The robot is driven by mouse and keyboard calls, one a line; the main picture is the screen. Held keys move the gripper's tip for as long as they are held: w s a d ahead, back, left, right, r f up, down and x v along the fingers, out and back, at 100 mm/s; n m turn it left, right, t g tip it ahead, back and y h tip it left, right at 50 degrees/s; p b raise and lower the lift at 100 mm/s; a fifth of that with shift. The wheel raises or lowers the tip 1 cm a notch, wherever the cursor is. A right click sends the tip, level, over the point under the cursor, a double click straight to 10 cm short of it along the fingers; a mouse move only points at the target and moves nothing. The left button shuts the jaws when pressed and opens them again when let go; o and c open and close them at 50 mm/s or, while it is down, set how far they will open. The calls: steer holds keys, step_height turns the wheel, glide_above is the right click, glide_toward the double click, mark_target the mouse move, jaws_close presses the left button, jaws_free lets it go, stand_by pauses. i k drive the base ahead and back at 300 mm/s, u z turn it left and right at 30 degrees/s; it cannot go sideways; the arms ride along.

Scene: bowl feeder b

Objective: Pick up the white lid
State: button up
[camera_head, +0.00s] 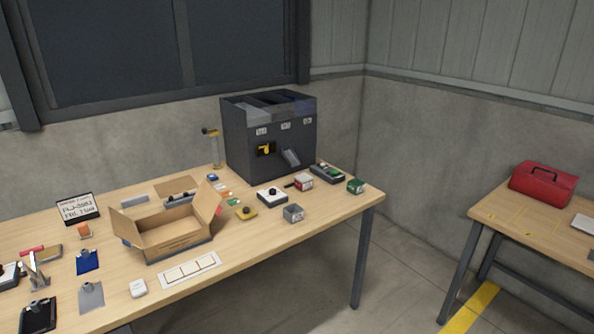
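I cannot tell for certain which thing is the white lid. A small white rounded piece (138,288) lies on the wooden table near its front edge, left of a white strip. A white square piece with a black knob on top (271,197) sits right of the open cardboard box. Another white piece with a dark part (8,273) is partly cut off at the left edge. My gripper is not in view.
The open cardboard box (178,240) stands mid-table with flaps spread. A white strip with panels (189,270) lies in front of it. A large dark machine (268,150) stands at the back. Several small parts crowd the left side. A red toolbox (543,184) is on another table.

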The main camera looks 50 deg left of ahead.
mark_target(303, 177)
steer(key=u, duration=0.4)
steer(key=i, duration=1.6)
steer(key=u, duration=1.6)
steer(key=i, duration=0.9)
steer(key=u, duration=1.45)
steer(key=i, duration=0.7)
